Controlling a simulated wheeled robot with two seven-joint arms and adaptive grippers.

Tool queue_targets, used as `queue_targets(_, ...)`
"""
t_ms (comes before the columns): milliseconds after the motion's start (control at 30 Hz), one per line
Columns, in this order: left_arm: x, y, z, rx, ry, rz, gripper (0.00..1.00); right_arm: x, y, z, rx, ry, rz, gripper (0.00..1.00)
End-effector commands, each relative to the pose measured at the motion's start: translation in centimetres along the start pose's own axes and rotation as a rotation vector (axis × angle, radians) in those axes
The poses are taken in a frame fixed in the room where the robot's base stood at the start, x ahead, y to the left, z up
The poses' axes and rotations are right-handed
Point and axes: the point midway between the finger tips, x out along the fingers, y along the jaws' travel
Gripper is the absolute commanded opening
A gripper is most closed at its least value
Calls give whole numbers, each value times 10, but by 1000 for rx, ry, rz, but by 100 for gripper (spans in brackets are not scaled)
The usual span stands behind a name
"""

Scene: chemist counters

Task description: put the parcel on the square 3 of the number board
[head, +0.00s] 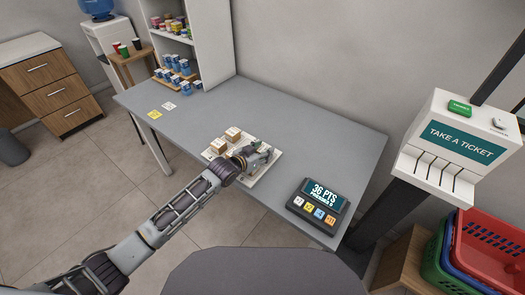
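A pale number board (250,182) lies on the grey counter, near its front edge. Two small brown parcels stand on its far left part: one at the back (233,133) and one nearer the left corner (217,147). I cannot tell which one the task means. My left gripper (262,157) is low over the right part of the board, to the right of both parcels. Its fingers are too small and dark to tell whether they are open or hold something. The gripper and its wrist hide much of the board, and its numbers cannot be read. My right gripper is not in view.
A points display with coloured keys (318,207) stands on the counter right of the board. Yellow and white notes (155,114) lie at the left end, before a shelf unit of blue cartons (181,67). A ticket machine (459,145) stands at the right. The counter's back (310,123) is clear.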

Motion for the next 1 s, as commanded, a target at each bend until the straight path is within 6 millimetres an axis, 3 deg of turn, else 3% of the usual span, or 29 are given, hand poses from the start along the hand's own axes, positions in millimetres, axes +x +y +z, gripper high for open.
queue_targets(33,0,0,0,0,0,0,49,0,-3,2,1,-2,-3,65)
queue_targets(167,0,0,0,0,0,0,66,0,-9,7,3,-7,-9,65)
queue_targets(567,-1,0,-2,0,0,0,66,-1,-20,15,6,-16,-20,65)
queue_targets(1000,-27,0,-2,1,-1,0,66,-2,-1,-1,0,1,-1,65)
